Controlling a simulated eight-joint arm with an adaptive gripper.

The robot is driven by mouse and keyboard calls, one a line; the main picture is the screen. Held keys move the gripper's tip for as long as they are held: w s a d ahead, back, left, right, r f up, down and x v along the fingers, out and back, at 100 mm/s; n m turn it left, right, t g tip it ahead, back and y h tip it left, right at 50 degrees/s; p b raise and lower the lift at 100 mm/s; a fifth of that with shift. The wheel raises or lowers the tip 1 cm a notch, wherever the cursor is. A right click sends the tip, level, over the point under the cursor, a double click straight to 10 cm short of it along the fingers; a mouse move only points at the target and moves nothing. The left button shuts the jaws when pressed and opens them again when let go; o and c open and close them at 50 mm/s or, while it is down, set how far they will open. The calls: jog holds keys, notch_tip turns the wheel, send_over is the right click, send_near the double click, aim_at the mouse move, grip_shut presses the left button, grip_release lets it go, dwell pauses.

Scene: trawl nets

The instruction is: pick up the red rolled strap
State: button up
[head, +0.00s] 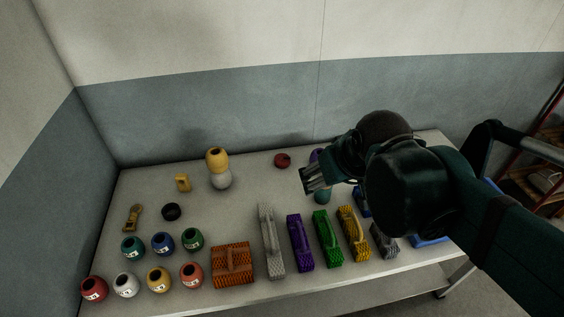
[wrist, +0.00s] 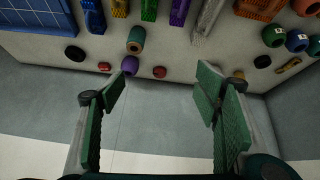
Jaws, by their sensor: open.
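A small dark red roll (head: 283,160), which looks like the red rolled strap, lies on the table near the back wall. It also shows in the wrist view (wrist: 159,72), between the lines of my two fingers and beyond their tips. A second small reddish round thing (wrist: 104,67) lies left of it in the wrist view; my arm probably hides it in the head view. My gripper (head: 309,180) is open and empty above the table, right of and nearer than the red roll. Its spread fingers (wrist: 165,88) frame the wrist view, apart from the roll.
A purple roll (head: 316,155) and a teal spool (head: 322,195) are close to my gripper. Net bundles (head: 300,243) and several pots (head: 163,243) line the front. The back wall (head: 220,110) is close behind.

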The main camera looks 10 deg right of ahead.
jog(key=w+r+n+g, duration=0.15)
jog(key=w+n, duration=0.25)
jog(key=w, duration=0.9)
jog(key=n+g, duration=0.5)
jog(key=n, duration=0.5)
send_over(282, 158)
notch_tip(282, 158, down, 28)
jog(key=shift+s, duration=0.1)
jog(key=shift+w+f, duration=0.25)
jog(key=shift+f, duration=0.3)
jog(key=shift+f+b, duration=0.35)
jog(key=shift+f, duration=0.95)
